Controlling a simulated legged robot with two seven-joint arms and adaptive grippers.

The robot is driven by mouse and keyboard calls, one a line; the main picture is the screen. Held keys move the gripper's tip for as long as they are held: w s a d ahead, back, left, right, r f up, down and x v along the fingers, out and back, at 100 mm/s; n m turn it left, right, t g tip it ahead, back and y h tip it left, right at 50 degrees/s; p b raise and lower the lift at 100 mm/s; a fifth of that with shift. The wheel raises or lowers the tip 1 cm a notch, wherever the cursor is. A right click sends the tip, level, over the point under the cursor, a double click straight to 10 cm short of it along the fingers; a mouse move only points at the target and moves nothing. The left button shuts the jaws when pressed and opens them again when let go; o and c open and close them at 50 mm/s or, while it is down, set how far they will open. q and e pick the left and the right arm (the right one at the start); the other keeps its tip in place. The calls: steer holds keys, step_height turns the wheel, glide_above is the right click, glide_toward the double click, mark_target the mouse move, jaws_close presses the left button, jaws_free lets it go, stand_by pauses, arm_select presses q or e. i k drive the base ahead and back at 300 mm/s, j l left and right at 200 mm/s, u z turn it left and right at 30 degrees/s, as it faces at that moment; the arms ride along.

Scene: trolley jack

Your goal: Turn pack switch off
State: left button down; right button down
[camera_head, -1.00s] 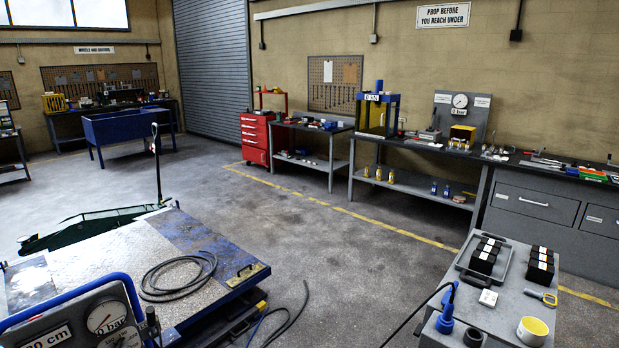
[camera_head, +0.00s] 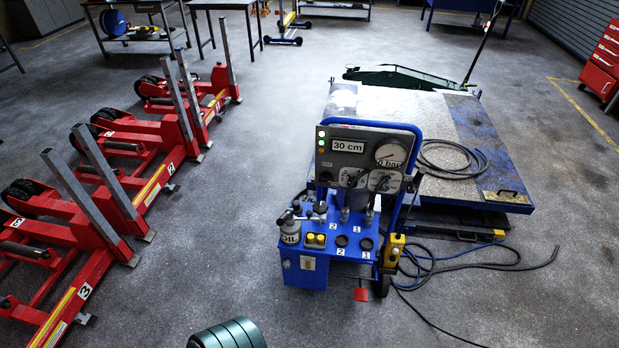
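The blue wheeled pack (camera_head: 306,268) stands upright in the middle of the head view. Its grey upright panel (camera_head: 347,146) carries a "30 cm" display, a round gauge marked "0 bar" and small indicator lights at the left edge, at least one green. Dark controls and labels sit lower on the panel. I cannot tell which is the pack switch or how it is set. Neither of my grippers is in view.
A lift platform (camera_head: 480,150) with a coiled hose lies behind the pack to the right. Red numbered stands (camera_head: 112,195) fill the left. Hoses (camera_head: 470,266) trail on the floor at right. A dark green ribbed cylinder (camera_head: 228,335) shows at the bottom. Floor in front is mostly clear.

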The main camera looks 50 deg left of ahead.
mark_target(326, 177)
steer(key=u, duration=1.6)
